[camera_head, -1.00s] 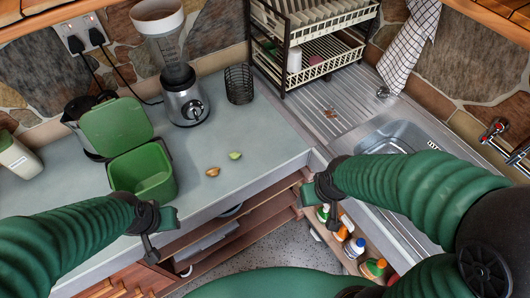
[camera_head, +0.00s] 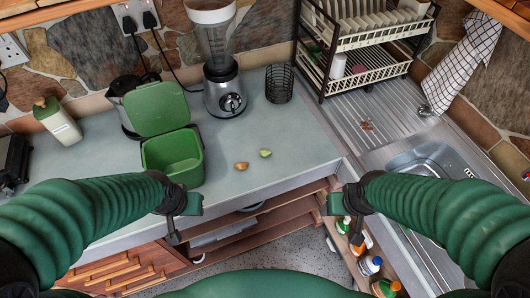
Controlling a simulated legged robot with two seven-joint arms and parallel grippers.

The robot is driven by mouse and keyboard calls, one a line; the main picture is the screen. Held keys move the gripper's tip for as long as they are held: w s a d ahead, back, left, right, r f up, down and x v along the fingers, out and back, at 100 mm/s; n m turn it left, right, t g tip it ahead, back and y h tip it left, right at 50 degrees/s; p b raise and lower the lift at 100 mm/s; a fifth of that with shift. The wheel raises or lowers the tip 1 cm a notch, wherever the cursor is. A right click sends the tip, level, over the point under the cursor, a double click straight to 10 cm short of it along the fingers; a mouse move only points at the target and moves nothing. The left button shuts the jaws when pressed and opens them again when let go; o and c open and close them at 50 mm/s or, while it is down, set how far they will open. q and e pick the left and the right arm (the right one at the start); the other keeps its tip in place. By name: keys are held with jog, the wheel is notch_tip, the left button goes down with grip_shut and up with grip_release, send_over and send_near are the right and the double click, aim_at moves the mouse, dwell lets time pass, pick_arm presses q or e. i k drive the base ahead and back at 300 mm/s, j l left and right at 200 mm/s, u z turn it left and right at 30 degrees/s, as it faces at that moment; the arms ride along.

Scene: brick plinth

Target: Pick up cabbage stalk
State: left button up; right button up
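Two small scraps lie close together on the grey counter (camera_head: 270,120). One is a yellow-green piece (camera_head: 265,153), which looks most like the cabbage stalk. The other is a tan-brown piece (camera_head: 241,166) just left of it. Both are too small to identify surely. My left gripper (camera_head: 181,218) is in front of the counter's front edge, below and left of the scraps. It looks open and empty. My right gripper (camera_head: 342,216) is below and right of the scraps, near the sink unit's front edge. It also looks open and empty. Neither touches the scraps.
A green bin (camera_head: 172,158) with its lid raised stands left of the scraps. A blender (camera_head: 223,90) and a dark wire-mesh cup (camera_head: 279,83) stand behind. A dish rack (camera_head: 350,60) and sink (camera_head: 425,160) are right. Counter around the scraps is clear.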

aim_at(264, 153)
jog(key=i+l+u, duration=0.2)
jog(key=u, duration=0.2)
jog(key=i+l+u, duration=0.1)
jog(key=l+u, duration=0.35)
jog(key=i+l+u, duration=0.1)
jog(key=l+u, duration=0.3)
